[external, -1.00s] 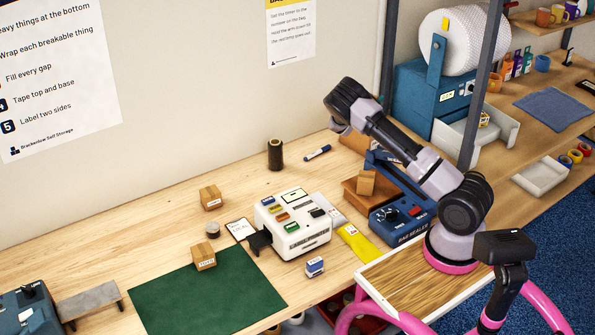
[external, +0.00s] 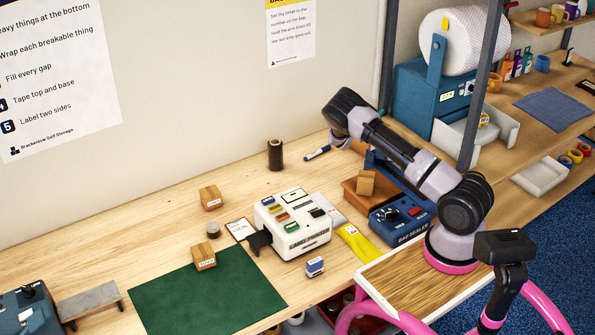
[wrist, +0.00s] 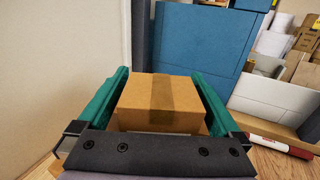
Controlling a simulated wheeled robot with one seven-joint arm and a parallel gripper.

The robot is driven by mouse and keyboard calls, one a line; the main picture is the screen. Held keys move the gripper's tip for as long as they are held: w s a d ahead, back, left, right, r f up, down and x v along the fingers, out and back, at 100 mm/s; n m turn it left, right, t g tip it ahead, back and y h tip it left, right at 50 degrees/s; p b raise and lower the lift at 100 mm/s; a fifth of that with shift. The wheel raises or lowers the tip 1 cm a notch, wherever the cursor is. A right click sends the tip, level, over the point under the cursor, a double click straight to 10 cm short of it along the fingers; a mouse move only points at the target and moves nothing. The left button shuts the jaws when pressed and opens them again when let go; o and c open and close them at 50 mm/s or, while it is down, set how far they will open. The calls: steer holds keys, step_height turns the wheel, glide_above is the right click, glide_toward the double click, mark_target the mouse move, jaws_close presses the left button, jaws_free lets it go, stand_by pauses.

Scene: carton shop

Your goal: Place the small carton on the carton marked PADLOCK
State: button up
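In the wrist view a plain brown carton (wrist: 160,92) with a tape strip sits between the two green fingers of my gripper (wrist: 160,73). The fingers lie close along both sides; I cannot tell whether they press on it. In the external view my arm hides the gripper, and a bit of brown (external: 358,147) shows behind it. One small carton (external: 204,257) with a label too small to read stands at the green mat's back edge. Another carton (external: 210,197) stands farther back. A third carton (external: 366,183) rests on a brown stand (external: 352,197). I cannot read PADLOCK on any.
A white label printer (external: 292,225) stands mid-bench, with the blue bag sealer (external: 400,220) to its right. A dark spool (external: 275,154) and a marker (external: 317,152) lie near the wall. The green mat (external: 205,295) is mostly clear. A blue dispenser (external: 425,95) stands beyond my arm.

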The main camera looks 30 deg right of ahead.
steer(key=shift+r, duration=0.15)
steer(key=v, duration=1.1)
steer(key=s+a+r+m+g+y, duration=0.1)
steer(key=s+r+m+g+y, duration=0.25)
steer(key=s+r+m, duration=0.45)
steer(key=s+a+r+m+g+y, duration=0.1)
steer(key=s+r+m+g+y, duration=0.2)
steer(key=s+r+m+y, duration=0.55)
steer(key=s+a+r+m+t+y, duration=0.3)
steer(key=s+a+r+m, duration=0.2)
steer(key=s+a, duration=0.4)
steer(key=s+a+r+m+t+y, duration=0.3)
steer(key=s+a+r, duration=0.5)
steer(key=s, duration=0.8)
steer(key=shift+s+a+r+m+t+y, duration=0.15)
steer(key=shift+s+a+m+t+y, duration=0.25)
steer(key=shift+m, duration=0.65)
